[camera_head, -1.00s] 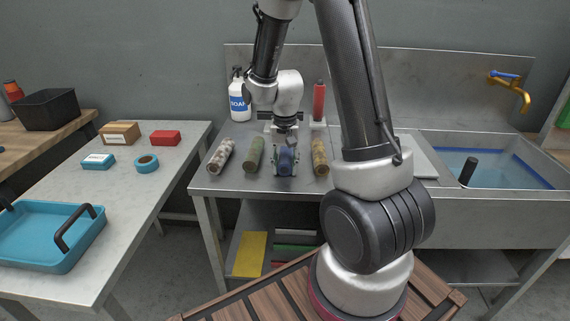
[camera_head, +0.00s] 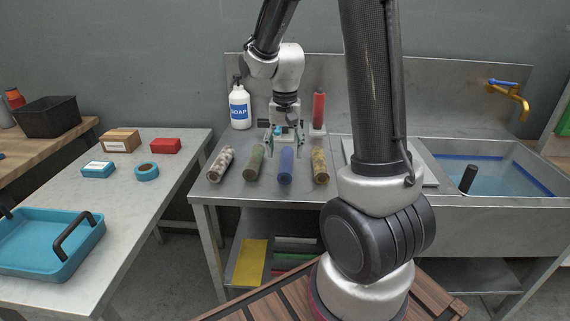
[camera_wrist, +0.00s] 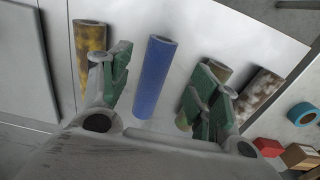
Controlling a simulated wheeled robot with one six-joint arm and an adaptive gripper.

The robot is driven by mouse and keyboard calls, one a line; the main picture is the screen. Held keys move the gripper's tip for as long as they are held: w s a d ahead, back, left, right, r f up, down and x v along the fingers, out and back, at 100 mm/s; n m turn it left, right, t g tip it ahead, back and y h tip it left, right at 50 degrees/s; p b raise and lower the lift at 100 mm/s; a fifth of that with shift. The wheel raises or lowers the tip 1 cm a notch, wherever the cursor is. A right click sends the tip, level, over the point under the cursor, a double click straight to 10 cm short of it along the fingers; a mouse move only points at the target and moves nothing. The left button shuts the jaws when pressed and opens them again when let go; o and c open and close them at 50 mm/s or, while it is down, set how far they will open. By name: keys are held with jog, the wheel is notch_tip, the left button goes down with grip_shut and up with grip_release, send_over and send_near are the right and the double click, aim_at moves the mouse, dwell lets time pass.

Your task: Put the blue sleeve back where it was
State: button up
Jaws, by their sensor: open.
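The blue sleeve (camera_head: 286,166) lies on the steel counter between the green sleeve (camera_head: 254,163) and the yellow-brown sleeve (camera_head: 320,166). In the wrist view the blue sleeve (camera_wrist: 155,76) shows whole, with empty space on both sides of it. My gripper (camera_head: 286,150) is open above the counter, near the back end of the blue sleeve. In the wrist view its two fingers (camera_wrist: 158,88) stand apart on either side of the blue sleeve, not touching it. The green sleeve is partly hidden behind one finger there.
A mottled white-brown sleeve (camera_head: 221,163) lies at the left of the row. The sink (camera_head: 500,168) is at the right. A side table with a blue tray (camera_head: 45,243) is at the left.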

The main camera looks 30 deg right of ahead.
jog(key=s+r+n+t, duration=0.2)
jog(key=s+r+n, duration=0.1)
jog(key=s+r, duration=0.4)
jog(key=s+a+r+n+t, duration=0.1)
jog(key=s+r+n+t, duration=0.1)
jog(key=s+r, duration=0.6)
jog(key=s+n, duration=0.1)
jog(key=s, duration=0.4)
jog(key=shift+a+n, duration=0.2)
jog(key=shift+n, duration=0.2)
jog(key=shift+s+r, duration=0.1)
